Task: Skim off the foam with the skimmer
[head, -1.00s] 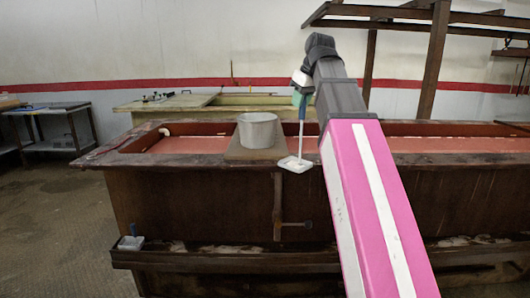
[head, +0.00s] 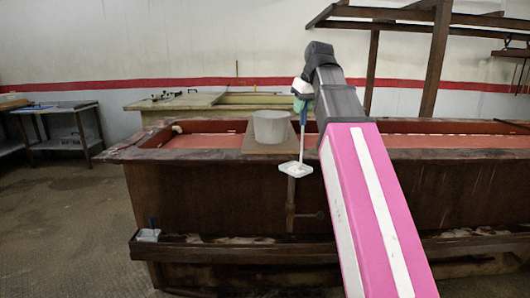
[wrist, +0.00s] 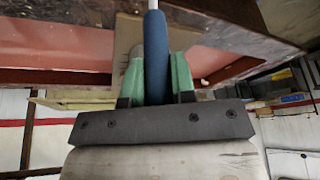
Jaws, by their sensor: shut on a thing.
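The skimmer has a blue handle (wrist: 157,60), a thin pale shaft and a flat white square head (head: 295,169). My gripper (head: 302,100) is shut on the blue handle; its green fingers (wrist: 157,82) stand on both sides of it in the wrist view. The skimmer hangs upright, its head down in front of the trough's near wall in the head view. The long brown trough (head: 220,195) holds a flat reddish surface (head: 212,141). A small pale lump (head: 177,129) shows at its left end; I cannot tell whether it is foam.
A grey pot (head: 270,127) stands on a board (head: 250,145) across the trough, just left of the skimmer. A small white thing with a blue upright (head: 149,235) sits on the low front ledge. A dark frame (head: 435,60) rises at right.

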